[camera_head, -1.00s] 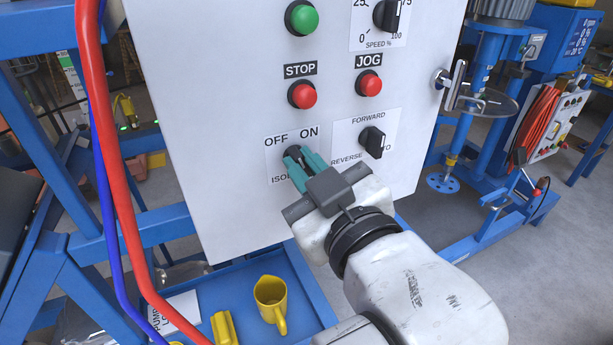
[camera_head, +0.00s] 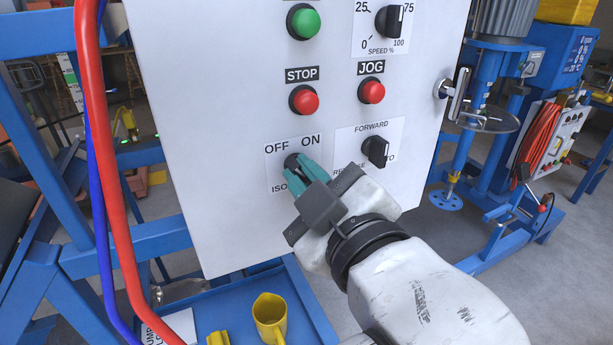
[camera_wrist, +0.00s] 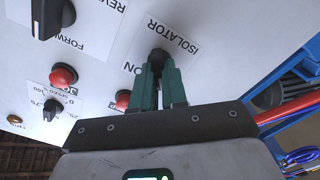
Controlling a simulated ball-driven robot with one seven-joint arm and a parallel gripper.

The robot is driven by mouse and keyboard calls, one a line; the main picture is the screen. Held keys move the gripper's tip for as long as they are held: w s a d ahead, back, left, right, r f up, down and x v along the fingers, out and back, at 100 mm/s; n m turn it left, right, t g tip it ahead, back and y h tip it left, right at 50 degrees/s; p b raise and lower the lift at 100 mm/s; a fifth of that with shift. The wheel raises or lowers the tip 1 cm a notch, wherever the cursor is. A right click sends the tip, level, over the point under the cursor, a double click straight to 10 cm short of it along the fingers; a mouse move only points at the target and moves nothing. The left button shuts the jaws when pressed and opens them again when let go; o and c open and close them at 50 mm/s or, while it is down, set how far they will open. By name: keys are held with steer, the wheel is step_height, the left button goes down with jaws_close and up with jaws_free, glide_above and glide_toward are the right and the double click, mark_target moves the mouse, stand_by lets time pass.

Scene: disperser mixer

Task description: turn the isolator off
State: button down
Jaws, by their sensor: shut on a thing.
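The isolator knob (camera_head: 291,161) is a small black rotary switch on a white label marked OFF, ON and ISOLATOR, low on the white panel (camera_head: 220,120). My gripper (camera_head: 301,170) has teal fingers shut on the knob, which they mostly hide in the head view. In the wrist view the black knob (camera_wrist: 159,56) shows at the tips of my gripper (camera_wrist: 159,68), with the ISOLATOR label beside it. The knob's exact pointing direction is hidden by the fingers.
Close by are the red STOP button (camera_head: 304,100), red JOG button (camera_head: 371,91) and black FORWARD/REVERSE switch (camera_head: 376,149). Red (camera_head: 92,130) and blue hoses hang at the panel's left. A yellow jug (camera_head: 269,315) stands on the blue tray below.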

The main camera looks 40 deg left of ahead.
steer(key=shift+f, duration=0.1)
steer(key=c, duration=1.2)
jaws_free()
steer(key=shift+o, duration=0.2)
steer(key=p+v, duration=1)
steer(key=shift+d+p, duration=0.25)
steer(key=shift+p, duration=0.1)
steer(key=shift+s, duration=0.1)
steer(key=shift+d, duration=0.1)
